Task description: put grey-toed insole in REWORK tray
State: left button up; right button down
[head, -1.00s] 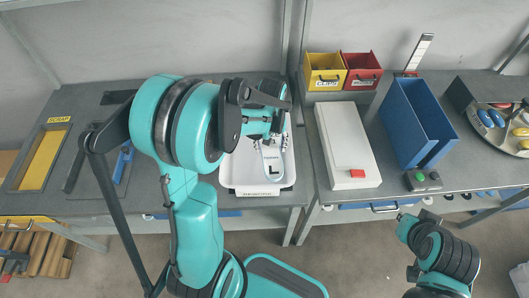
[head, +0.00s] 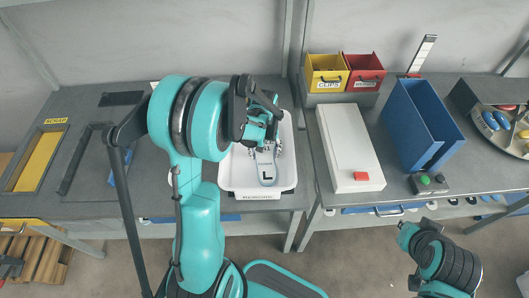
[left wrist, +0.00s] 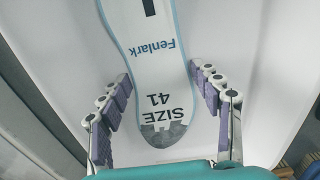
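The insole (head: 267,174) lies sole-up in the white REWORK tray (head: 228,180), its "L" end toward the tray's front edge. In the left wrist view the pale insole (left wrist: 150,75) reads "Fenlark" and "SIZE 41", and its toe end is mottled grey. My left gripper (head: 264,148) is low over the tray. In the left wrist view the purple-padded fingers of this gripper (left wrist: 165,108) are open, one on each side of the insole, with a gap on both sides. My right arm is at the lower right, away from the tray; its finger state is unclear.
A white box with a red block (head: 350,150) stands right of the tray, then a blue bin (head: 415,125) and a button box (head: 428,184). Yellow (head: 326,72) and red (head: 363,73) bins stand behind. The carousel (head: 500,130) is far right, the SCRAP opening (head: 40,160) far left.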

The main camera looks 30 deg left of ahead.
aim_at(265, 156)
pick_arm(q)
jog(key=o, duration=0.3)
jog(key=shift+r, duration=0.15)
notch_tip(265, 156, up, 11)
jog(key=p, duration=0.4)
jog(key=s+d+r+m+t, duration=0.6)
jog(key=s+d+r, duration=0.3)
jog(key=s, duration=0.3)
jog(key=shift+s+d+r+t+p, duration=0.2)
jog(key=shift+s+d+t+p, duration=0.15)
jog(key=shift+t, duration=0.25)
dwell(0.4)
